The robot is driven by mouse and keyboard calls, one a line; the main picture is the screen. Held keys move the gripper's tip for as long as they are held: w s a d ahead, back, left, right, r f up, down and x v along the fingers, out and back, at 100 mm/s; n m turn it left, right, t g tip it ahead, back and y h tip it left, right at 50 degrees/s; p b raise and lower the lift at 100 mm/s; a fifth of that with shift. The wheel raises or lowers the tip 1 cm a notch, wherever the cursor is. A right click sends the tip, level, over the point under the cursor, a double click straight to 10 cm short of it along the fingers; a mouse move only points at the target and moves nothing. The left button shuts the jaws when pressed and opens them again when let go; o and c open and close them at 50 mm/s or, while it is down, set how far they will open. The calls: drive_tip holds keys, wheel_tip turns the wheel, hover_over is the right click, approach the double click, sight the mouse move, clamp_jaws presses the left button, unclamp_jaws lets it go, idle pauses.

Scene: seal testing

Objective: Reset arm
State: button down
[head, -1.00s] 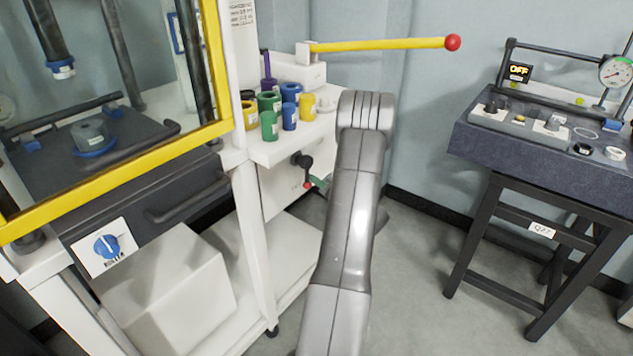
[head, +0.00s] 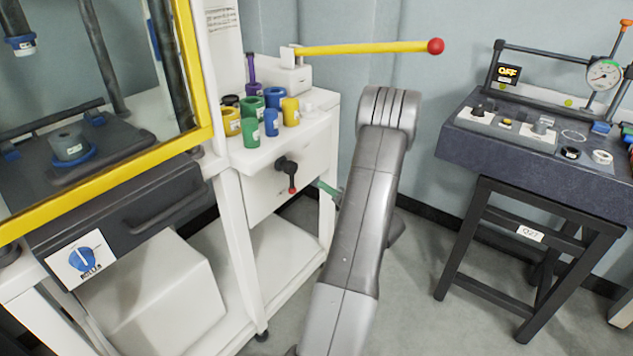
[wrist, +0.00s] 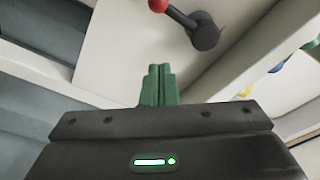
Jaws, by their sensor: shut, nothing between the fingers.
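My arm rises through the middle of the head view and hides most of its own end. A small green part of my gripper (head: 327,189) shows left of the arm, beside the white cabinet. In the wrist view, my gripper (wrist: 158,70) has its two green fingers together, with nothing between them. The black lever with a red knob (wrist: 200,30) is ahead of the fingers, apart from them. In the head view this lever (head: 289,172) is on the front of the white cabinet, its red knob hanging down.
Several coloured cylinders (head: 251,131) stand on the white cabinet top (head: 281,148). A yellow bar with a red ball (head: 370,48) extends above.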

drive_tip(key=shift+s+d+f, duration=0.1)
drive_tip(key=shift+s+d, duration=0.4)
